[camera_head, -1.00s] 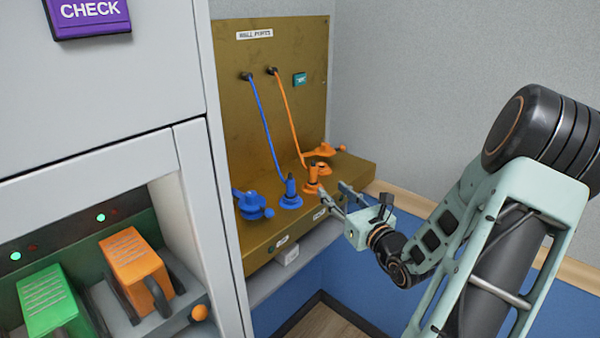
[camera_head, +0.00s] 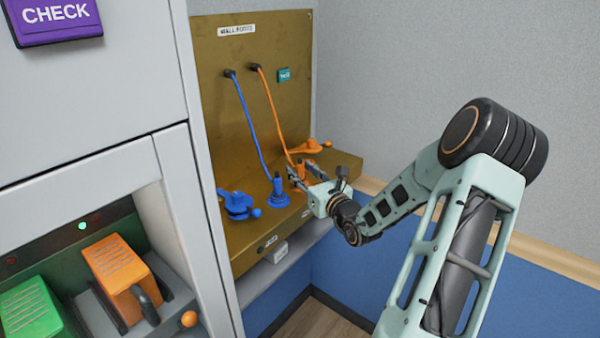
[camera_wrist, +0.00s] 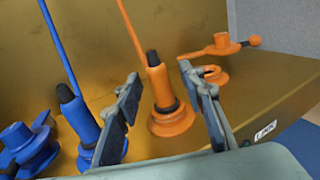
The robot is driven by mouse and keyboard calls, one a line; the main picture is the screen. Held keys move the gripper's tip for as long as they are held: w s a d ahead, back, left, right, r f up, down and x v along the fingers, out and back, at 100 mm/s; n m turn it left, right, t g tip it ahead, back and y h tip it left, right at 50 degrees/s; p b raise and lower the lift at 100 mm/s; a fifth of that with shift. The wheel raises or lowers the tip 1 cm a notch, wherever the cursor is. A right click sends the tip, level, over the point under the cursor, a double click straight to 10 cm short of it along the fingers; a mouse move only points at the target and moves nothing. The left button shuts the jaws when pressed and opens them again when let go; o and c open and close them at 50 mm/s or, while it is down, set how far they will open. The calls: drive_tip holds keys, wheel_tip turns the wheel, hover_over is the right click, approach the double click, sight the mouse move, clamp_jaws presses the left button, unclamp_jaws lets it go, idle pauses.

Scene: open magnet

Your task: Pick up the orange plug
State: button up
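The orange plug (camera_wrist: 158,84) stands upright in the wrist view, with a dark tip and a wide flared base on the brass-coloured shelf. Its orange cable runs up from behind it. My gripper (camera_wrist: 152,108) is open, with one finger on each side of the plug. No clear contact shows. In the head view my gripper (camera_head: 307,178) reaches over the shelf from the right and mostly hides the orange plug (camera_head: 299,172).
A blue plug (camera_wrist: 78,118) stands just left of my gripper, with a blue fitting (camera_wrist: 24,145) beyond it. An orange fitting with a lever (camera_wrist: 222,46) sits behind right. The brass back panel (camera_head: 290,45) rises behind. A white cabinet (camera_head: 95,90) stands left.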

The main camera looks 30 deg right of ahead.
drive_tip(key=shift+w, duration=0.5)
drive_tip(key=shift+c, duration=0.2)
clamp_jaws()
drive_tip(key=shift+r, duration=0.15)
